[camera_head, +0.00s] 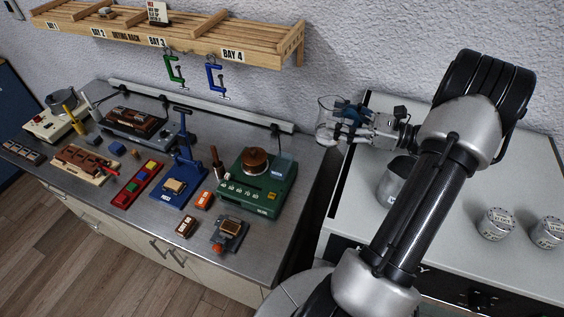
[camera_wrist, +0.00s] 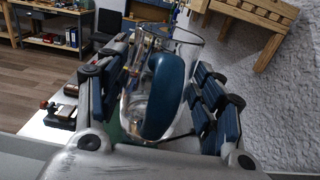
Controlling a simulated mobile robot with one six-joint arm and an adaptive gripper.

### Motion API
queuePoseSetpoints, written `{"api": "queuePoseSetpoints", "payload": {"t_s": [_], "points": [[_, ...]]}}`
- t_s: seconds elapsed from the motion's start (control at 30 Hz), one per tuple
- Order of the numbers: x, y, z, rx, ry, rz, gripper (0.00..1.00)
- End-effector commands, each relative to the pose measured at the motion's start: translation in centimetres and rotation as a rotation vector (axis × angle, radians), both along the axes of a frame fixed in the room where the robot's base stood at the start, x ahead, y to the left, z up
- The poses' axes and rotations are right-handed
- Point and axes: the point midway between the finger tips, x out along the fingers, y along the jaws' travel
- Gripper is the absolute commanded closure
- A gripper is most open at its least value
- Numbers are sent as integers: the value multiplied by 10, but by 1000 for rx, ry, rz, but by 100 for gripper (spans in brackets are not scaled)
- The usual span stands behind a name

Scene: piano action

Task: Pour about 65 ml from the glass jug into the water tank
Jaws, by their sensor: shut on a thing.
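My gripper (camera_head: 352,122) is shut on the glass jug (camera_head: 326,118), above the gap between the metal bench and the white counter. A small, clear bluish tank (camera_head: 283,166), which looks like the water tank, stands at the back right of a green machine. The jug is up and to the right of it, apart from it.
The green machine (camera_head: 245,190) carries a brown round pot and stands at the bench's right end. A blue press (camera_head: 178,185) is left of it. Green and blue clamps (camera_head: 215,80) hang from the wooden rack above. A metal pitcher (camera_head: 392,182) and two tins (camera_head: 497,224) stand on the white counter.

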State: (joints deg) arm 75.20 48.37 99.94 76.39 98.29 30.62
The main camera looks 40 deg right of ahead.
Motion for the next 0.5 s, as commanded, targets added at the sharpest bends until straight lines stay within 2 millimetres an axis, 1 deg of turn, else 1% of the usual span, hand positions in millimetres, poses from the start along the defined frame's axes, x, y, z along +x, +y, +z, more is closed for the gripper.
{"api": "queuePoseSetpoints", "payload": {"t_s": [0.23, 0.5], "points": [[1, 1, 3, -13, 12, 1, 100], [7, 4, 1, -68, 100, 2, 100]]}}
